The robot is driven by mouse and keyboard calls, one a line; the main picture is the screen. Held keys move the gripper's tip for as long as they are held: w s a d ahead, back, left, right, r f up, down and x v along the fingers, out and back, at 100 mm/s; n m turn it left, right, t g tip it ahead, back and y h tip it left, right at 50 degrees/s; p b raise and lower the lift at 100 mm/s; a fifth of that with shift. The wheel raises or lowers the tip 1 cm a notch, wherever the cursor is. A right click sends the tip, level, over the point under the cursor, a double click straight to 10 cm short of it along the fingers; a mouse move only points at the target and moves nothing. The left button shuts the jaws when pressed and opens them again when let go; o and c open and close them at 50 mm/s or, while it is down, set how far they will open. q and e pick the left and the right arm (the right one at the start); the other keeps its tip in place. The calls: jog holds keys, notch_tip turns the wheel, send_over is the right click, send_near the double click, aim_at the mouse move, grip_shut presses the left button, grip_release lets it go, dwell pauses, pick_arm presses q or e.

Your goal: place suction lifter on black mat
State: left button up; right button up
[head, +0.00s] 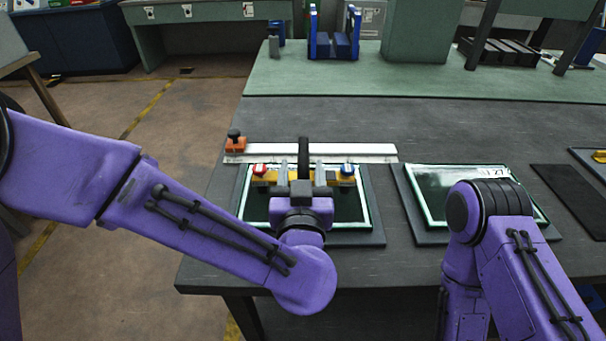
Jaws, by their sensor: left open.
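The suction lifter, with a yellow bar (266,178), a red-topped cup at its left and a blue-topped cup at its right, is over the left framed glass pane (345,208). A dark upright part shows behind its middle. My left gripper (303,172) is open at the middle of the lifter, with one finger to each side. Its wrist hides part of the bar, and I cannot tell whether the fingers touch it. The black mat (570,190) lies flat and bare at the right of the table. My right arm shows at lower right, but its gripper is out of sight.
A second framed pane (445,182) lies right of centre, partly behind my right arm. A white straightedge (330,153) lies behind the left pane, with an orange tool (235,143) at its left end. A yellow item (599,156) sits at the far right edge.

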aim_at(303, 160)
pick_arm(q)
jog(key=w, duration=0.3)
jog(key=shift+d, duration=0.2)
jog(key=shift+w+a+f, duration=0.1)
jog(key=shift+w, duration=0.35)
grip_shut()
dwell(0.7)
